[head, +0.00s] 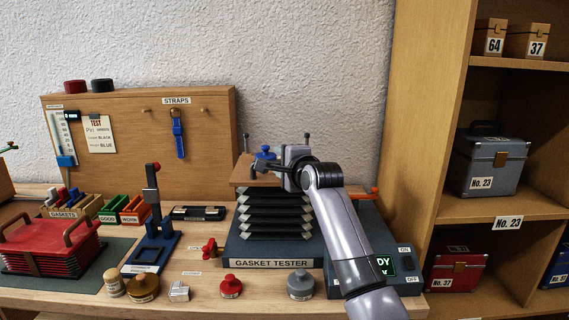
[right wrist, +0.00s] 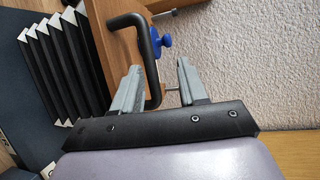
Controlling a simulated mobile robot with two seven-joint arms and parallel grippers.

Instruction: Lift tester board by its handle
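The gasket tester (head: 270,248) stands on the bench with black pleated bellows (head: 272,212). The wooden tester board (head: 244,172) lies on top of the bellows and also shows in the right wrist view (right wrist: 112,62). Its black bar handle (right wrist: 152,62) is bent at both ends. My right gripper (head: 287,164) is at the handle, above the board's right part. In the right wrist view, its two grey fingers (right wrist: 158,78) are apart, with the handle bar between them. I see a gap on the right finger's side; contact on the left is unclear. My left gripper is out of view.
Blue clamp knobs (right wrist: 164,41) sit by the board's far edge, near the wall. A control box (head: 402,262) stands right of the tester, under my right arm. A red knob weight (head: 231,287) and a grey one (head: 301,285) stand in front. Shelves (head: 495,210) rise at right.

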